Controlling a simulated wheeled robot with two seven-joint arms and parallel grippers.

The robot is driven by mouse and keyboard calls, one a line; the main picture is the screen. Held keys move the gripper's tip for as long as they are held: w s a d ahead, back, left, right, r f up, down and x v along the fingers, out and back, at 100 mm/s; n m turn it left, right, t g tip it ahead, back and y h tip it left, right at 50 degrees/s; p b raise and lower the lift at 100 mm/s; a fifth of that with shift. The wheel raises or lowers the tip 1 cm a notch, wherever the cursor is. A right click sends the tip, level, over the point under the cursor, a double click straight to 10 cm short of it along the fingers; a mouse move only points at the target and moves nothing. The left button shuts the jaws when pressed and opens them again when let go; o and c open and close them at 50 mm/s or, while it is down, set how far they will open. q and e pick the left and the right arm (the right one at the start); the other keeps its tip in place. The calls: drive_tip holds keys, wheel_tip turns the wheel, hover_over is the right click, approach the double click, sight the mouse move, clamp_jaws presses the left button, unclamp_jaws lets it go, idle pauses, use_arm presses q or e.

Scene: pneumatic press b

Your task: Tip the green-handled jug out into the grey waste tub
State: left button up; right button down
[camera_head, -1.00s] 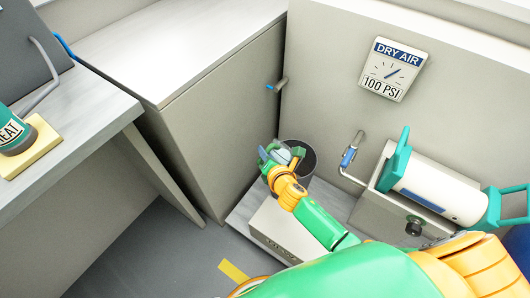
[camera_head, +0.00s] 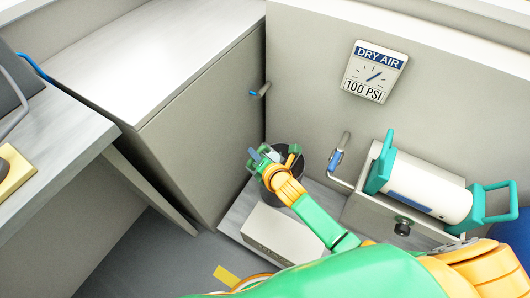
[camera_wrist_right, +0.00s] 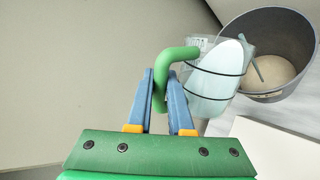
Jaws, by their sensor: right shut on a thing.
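In the right wrist view my right gripper (camera_wrist_right: 160,100) is shut on the green handle (camera_wrist_right: 179,53) of the clear jug (camera_wrist_right: 215,78). The jug has dark bands and pale contents, and it leans in the picture with its upper right side over the near rim of the grey waste tub (camera_wrist_right: 268,28). The tub has a beige bottom, and a thin greyish-green strip shows inside it. In the head view my right gripper (camera_head: 262,163) is at the left side of the dark tub (camera_head: 283,152), and hides most of the jug. My left gripper is not in view.
A grey-white box (camera_head: 282,232) stands just in front of the tub. A teal-and-white cylinder (camera_head: 425,188) with a pipe and blue valve (camera_head: 336,158) is to the right. A cabinet (camera_head: 205,125) stands close on the left.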

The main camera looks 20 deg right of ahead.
drive_tip(key=shift+d+r+y+p, duration=0.15)
drive_tip(key=shift+r+y+p, duration=0.2)
drive_tip(key=shift+r, duration=0.25)
drive_tip(key=shift+w+d+r+m, duration=0.2)
drive_tip(key=shift+w+d+m, duration=0.1)
drive_tip(key=shift+m, duration=0.1)
drive_tip(key=shift+g, duration=0.3)
